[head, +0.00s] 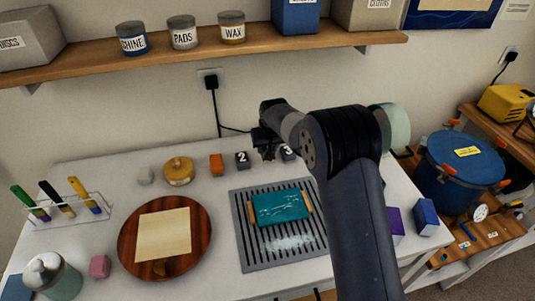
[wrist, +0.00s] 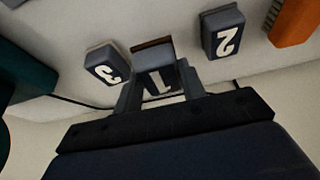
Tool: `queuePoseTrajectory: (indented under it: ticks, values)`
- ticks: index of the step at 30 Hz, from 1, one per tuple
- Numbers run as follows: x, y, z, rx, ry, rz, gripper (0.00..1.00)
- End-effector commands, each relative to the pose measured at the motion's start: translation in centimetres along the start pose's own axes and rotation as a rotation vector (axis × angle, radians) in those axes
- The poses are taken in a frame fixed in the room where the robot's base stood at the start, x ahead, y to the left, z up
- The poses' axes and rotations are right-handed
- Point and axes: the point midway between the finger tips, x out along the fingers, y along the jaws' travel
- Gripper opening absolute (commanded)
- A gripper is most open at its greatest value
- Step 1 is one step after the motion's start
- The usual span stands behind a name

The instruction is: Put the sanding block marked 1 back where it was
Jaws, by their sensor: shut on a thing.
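Sanding block 1 (wrist: 160,84) is a dark grey block with a white "1" and a brown strip along its far edge. My gripper (wrist: 158,88) is shut on it, with a finger on either side. In the wrist view, block 3 (wrist: 107,67) is left of it and block 2 (wrist: 223,33) is to the right, both apart from it. In the head view, block 2 (head: 242,160) and block 3 (head: 287,153) stand at the bench's back, beside my gripper (head: 268,150). Block 1 is not clearly visible there. I cannot tell whether it touches the bench.
An orange block (head: 216,164) and a round tin (head: 179,171) stand left of block 2. A slotted grey mat (head: 250,258) with a teal piece (head: 280,207) lies in front. A cord hangs from the wall outlet (head: 210,79) behind. A shelf (head: 200,46) runs above.

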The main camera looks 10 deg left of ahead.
Motion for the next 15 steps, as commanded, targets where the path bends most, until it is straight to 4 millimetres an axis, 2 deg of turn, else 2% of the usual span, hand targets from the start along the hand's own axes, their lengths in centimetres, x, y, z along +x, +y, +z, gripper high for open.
queuePoseTrajectory:
  ticks: [5, 10, 15]
  values:
    - [1.3, 0.0, 0.6, 0.0, -0.001, 0.0, 0.17]
    - [3.5, 0.0, 1.5, 0.0, -0.002, 0.0, 0.17]
    - [3.7, 0.0, 1.5, 0.0, 0.002, 0.0, 0.17]
